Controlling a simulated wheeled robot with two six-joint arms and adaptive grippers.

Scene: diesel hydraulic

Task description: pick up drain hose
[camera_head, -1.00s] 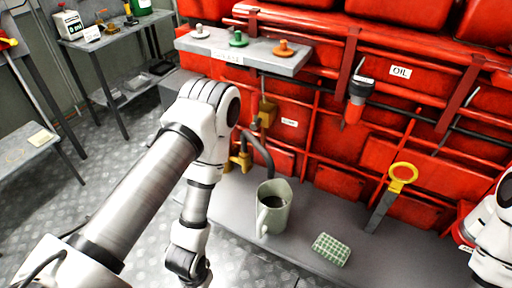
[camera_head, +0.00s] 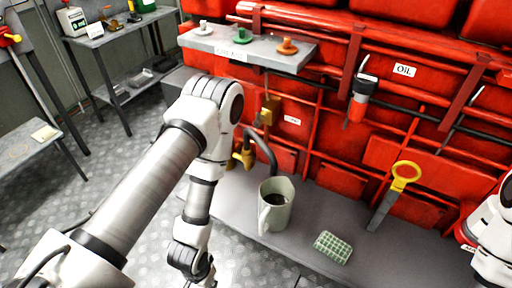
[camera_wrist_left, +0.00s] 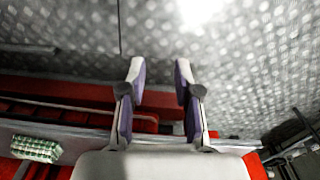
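A dark curved hose (camera_head: 264,146), which looks like the drain hose, arcs from a brass valve (camera_head: 246,155) on the red engine down to the rim of a pale green jug (camera_head: 277,213). The jug holds dark liquid and stands on the grey ledge. My left arm reaches downward left of the jug, and its gripper is cut off at the bottom of the head view. In the left wrist view my left gripper (camera_wrist_left: 158,70) is open and empty, with patterned metal floor beyond its fingers. The hose does not show there. My right gripper is out of view.
A grey shelf (camera_head: 262,52) with three knobs overhangs the valve. Side tables stand left.

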